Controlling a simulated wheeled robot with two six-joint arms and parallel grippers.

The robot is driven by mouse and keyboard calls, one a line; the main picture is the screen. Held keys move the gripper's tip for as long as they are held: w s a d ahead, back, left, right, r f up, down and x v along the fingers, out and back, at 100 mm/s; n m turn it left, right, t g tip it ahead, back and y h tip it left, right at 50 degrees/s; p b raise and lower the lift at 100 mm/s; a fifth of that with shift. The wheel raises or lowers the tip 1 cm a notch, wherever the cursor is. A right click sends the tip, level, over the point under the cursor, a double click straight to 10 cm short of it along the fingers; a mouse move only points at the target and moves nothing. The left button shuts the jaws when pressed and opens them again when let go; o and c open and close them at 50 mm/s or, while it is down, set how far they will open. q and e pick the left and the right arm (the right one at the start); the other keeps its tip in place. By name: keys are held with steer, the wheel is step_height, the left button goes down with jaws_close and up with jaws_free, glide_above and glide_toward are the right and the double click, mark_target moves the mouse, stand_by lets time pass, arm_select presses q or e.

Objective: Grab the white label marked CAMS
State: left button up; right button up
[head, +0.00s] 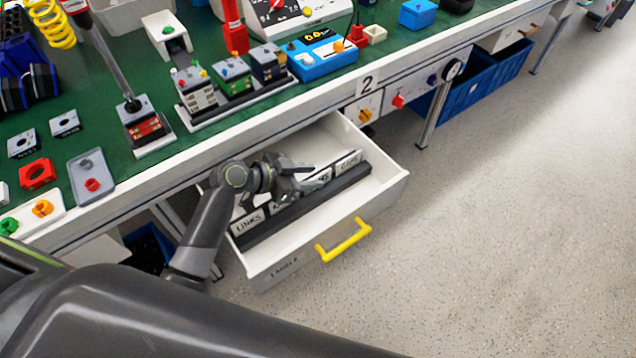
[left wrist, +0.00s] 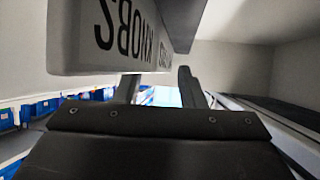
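White labels with black letters stand in a row along a dark bar in the open drawer (head: 385,190). From left to right I read LINKS (head: 249,222), a partly hidden label starting with K (head: 279,207), a partly covered label (head: 322,177) whose last letters may be MS, and one that looks like CAPS (head: 348,162). I cannot surely tell which is CAMS. My left gripper (head: 303,178) hangs over the row, by the third label. In the left wrist view its fingers (left wrist: 160,90) are apart with nothing seen between them; a KNOBS label (left wrist: 125,30) is close above. My right gripper is not visible.
The green-topped workbench (head: 150,175) is above the drawer, holding switches and several parts. The drawer has a yellow handle (head: 343,240) at its front. Blue bins (head: 490,85) stand under the bench at right. Open floor lies right of the drawer.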

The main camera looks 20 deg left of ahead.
arm_select(q)
steer(key=shift+w+d+f, duration=0.3)
steer(key=shift+w+d, duration=0.05)
steer(key=shift+d, duration=0.05)
jaws_close()
